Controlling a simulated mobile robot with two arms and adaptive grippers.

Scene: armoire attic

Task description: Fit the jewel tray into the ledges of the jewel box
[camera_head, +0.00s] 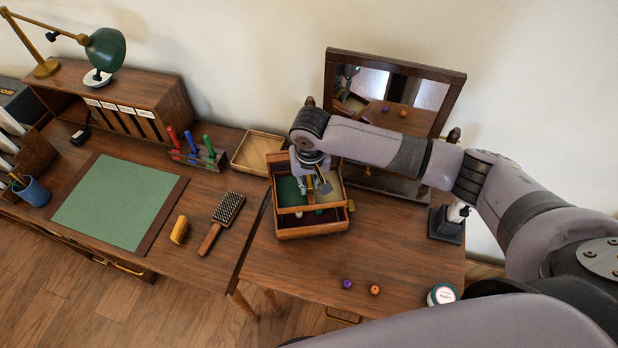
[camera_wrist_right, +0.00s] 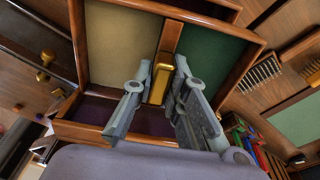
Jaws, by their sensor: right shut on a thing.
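The jewel tray (camera_head: 287,192) is a wooden tray with a green and a beige compartment and a gold bar handle on its divider. It also shows in the right wrist view (camera_wrist_right: 113,45). My right gripper (camera_head: 318,184) is shut on the gold handle (camera_wrist_right: 161,80), with one finger on each side of it. The wooden jewel box (camera_head: 311,232) stands on the dressing table under the tray. Its dark purple inside shows past the tray's edge in the wrist view (camera_wrist_right: 100,112). I cannot tell whether the tray touches the ledges, which are hidden. My left gripper is out of view.
A mirror (camera_head: 392,92) stands behind the box. A shallow wooden tray (camera_head: 258,152) lies to its left, near a pen rack (camera_head: 200,157) and a brush (camera_head: 222,221). A purple bead (camera_head: 347,284), an orange bead (camera_head: 375,290) and a round jar (camera_head: 442,295) are at the front.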

